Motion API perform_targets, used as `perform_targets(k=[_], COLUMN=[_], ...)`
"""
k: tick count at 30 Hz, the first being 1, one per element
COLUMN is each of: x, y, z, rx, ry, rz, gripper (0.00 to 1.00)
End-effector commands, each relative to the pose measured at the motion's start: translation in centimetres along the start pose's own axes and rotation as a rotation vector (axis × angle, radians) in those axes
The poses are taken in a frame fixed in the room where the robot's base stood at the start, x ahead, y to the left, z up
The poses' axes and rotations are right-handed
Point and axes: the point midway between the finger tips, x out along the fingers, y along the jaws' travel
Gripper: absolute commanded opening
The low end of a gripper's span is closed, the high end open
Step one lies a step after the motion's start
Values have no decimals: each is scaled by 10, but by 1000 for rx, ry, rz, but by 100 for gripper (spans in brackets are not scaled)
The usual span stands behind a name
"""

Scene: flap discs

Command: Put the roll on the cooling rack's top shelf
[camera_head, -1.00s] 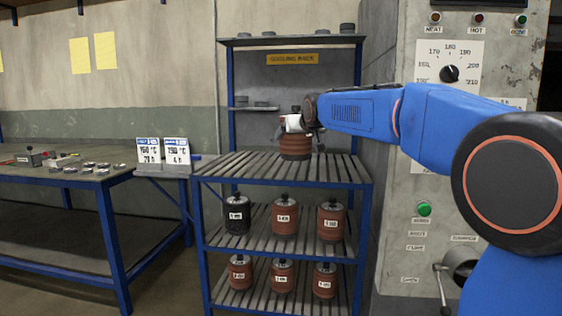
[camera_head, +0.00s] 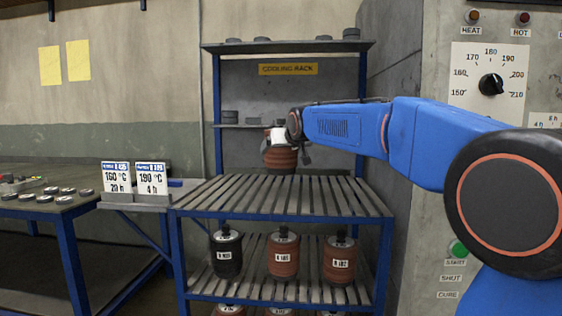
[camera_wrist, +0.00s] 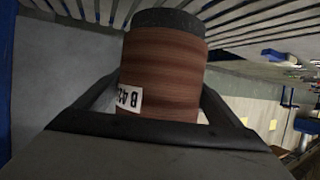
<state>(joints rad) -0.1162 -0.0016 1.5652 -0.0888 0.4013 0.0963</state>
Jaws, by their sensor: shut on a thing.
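The roll (camera_head: 281,159) is a reddish-brown ribbed cylinder with a dark end. In the wrist view the roll (camera_wrist: 165,75) carries a white label starting "B 4", the rest cut off by its curve. My gripper (camera_head: 279,137) is shut on it, with a dark finger on either side in the wrist view (camera_wrist: 160,105). The cooling rack (camera_head: 178,250) is a blue frame with slatted shelves. The roll hangs just above the bare uppermost slatted shelf (camera_head: 280,198), towards its back; a gap shows below it.
A board (camera_head: 260,47) with several dark discs and a yellow sign (camera_head: 288,69) is above. A small side ledge (camera_head: 235,126) holds more discs. Several rolls (camera_head: 283,257) stand on the lower shelves. The oven panel (camera_head: 480,100) is right; a workbench (camera_head: 50,205) is left.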

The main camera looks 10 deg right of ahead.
Motion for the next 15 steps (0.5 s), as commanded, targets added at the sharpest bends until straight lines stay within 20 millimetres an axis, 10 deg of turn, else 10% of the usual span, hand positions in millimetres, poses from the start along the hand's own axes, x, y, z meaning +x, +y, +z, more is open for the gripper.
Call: perform_targets(k=[15], x=[15], y=[0], z=[36], rx=[0], ry=[5], rz=[0], gripper=[26])
